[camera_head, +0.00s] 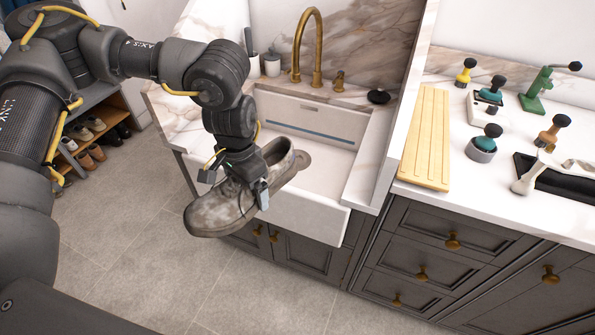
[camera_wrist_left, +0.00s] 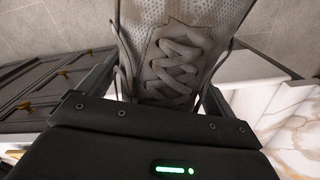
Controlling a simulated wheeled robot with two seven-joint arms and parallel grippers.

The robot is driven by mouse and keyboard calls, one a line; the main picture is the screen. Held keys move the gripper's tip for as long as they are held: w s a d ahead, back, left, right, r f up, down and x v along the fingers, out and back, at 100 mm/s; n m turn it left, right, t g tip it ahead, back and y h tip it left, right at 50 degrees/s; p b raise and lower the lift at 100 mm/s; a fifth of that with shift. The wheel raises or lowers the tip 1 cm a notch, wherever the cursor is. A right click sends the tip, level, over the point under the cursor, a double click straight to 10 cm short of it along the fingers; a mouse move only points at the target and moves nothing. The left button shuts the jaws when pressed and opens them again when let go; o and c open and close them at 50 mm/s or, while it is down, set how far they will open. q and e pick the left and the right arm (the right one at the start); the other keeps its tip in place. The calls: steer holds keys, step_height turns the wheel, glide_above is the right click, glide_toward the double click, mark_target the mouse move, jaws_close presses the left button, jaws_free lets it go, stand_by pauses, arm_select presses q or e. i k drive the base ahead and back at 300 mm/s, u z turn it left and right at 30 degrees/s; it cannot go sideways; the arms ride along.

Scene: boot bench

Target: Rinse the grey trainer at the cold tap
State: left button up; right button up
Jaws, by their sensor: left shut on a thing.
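The grey trainer (camera_head: 222,208) has brownish marks on it and is held in front of the sink, its toe toward the lower left. My left gripper (camera_head: 240,188) is shut on it from above, around its middle. In the left wrist view the trainer's laces (camera_wrist_left: 175,65) show between the fingers. The cold tap is not marked as such; a brass tap (camera_head: 311,45) with a curved spout stands behind the white sink (camera_head: 318,183), with a brass handle (camera_head: 339,82) to its right. The trainer is at the sink's front left, apart from the spout. My right gripper is not in view.
A ribbed wooden board (camera_head: 427,140) lies on the right counter (camera_head: 450,200), beside several brushes and a green stand (camera_head: 537,90). A raised marble edge (camera_head: 408,95) separates sink and counter. A shoe rack (camera_head: 100,107) stands at left.

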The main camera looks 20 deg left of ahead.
mark_target(340, 73)
steer(key=k, duration=0.75)
steer(key=u, duration=2.2)
steer(key=i, duration=1.9)
steer(key=z, duration=3.7)
steer(key=i, duration=1)
